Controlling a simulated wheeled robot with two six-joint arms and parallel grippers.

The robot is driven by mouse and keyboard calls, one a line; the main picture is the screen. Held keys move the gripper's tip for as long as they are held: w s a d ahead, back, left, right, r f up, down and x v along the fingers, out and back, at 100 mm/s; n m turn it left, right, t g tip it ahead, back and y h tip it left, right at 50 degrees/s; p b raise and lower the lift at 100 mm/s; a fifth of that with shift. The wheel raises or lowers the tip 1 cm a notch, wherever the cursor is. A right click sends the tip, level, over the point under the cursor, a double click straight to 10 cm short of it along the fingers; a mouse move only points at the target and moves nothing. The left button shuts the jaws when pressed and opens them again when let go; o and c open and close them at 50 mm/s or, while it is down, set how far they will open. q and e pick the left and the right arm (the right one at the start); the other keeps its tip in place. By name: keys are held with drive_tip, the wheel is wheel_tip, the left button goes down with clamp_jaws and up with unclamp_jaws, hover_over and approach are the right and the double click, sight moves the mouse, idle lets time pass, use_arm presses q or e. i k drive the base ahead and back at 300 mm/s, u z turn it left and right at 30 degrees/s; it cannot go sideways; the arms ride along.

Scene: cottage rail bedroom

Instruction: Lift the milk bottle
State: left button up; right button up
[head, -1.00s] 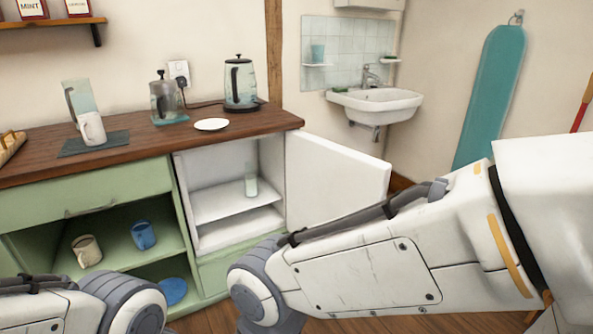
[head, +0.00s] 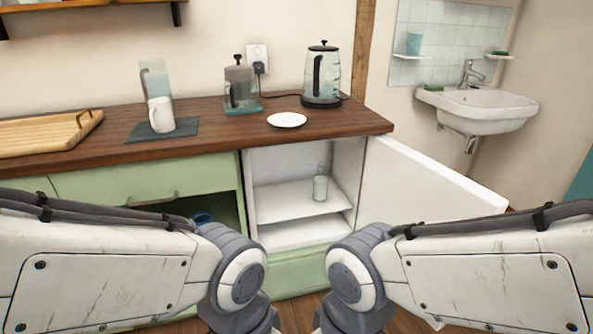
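A clear, pale bottle (head: 320,187), which looks like the milk bottle, stands upright on the upper shelf (head: 285,203) of a small white fridge. The fridge door (head: 425,188) is swung open to the right. Both my arms reach in from the sides at the bottom of the head view, with their elbows in front of the cabinet. My grippers are below the picture edge, so neither shows. The bottle is apart from both arms.
The wooden counter (head: 220,127) above holds a white mug (head: 161,115), a French press (head: 240,85), a kettle (head: 322,75), a white plate (head: 287,120) and a wooden tray (head: 45,132). A sink (head: 485,108) hangs at the right. The open door stands above my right arm.

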sight(321, 179)
drive_tip(key=z, duration=0.3)
drive_tip(key=k, duration=0.35)
drive_tip(key=u, duration=1.3)
drive_tip(key=i, duration=1.35)
drive_tip(key=z, duration=0.85)
drive_tip(key=i, duration=0.35)
drive_tip(key=z, duration=0.3)
